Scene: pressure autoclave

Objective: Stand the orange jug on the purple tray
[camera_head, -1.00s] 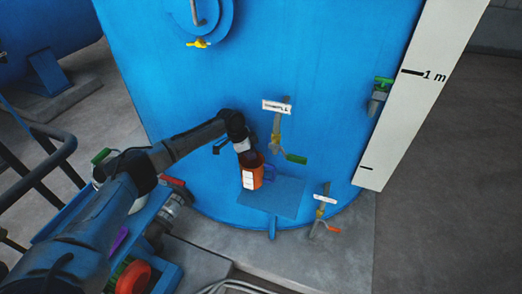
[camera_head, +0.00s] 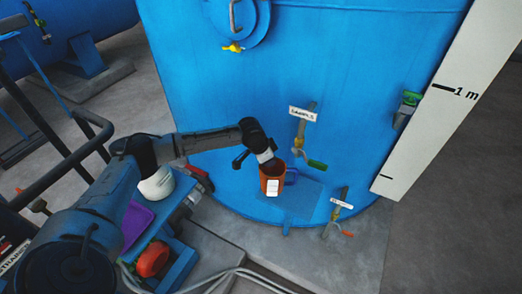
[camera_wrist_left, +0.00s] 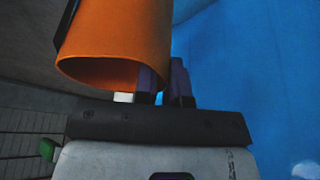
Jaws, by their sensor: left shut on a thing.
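The orange jug (camera_head: 271,178) has a white label on its front and a bluish handle on its right side. It appears upright at the left edge of the small blue shelf on the tank; I cannot tell whether it touches the shelf. My left gripper (camera_head: 268,161) is at the jug's top, shut on it. In the left wrist view, the jug (camera_wrist_left: 118,40) shows its open rim beside the gripper's fingers (camera_wrist_left: 165,82); the exact grip is partly hidden. The purple tray (camera_head: 136,224) lies at the lower left on the blue cart, partly covered by my arm. My right gripper is not seen.
The big blue tank (camera_head: 300,60) stands behind the shelf (camera_head: 300,204). A white rounded object (camera_head: 157,184) stands beside the tray. A dark railing (camera_head: 60,130) is at left.

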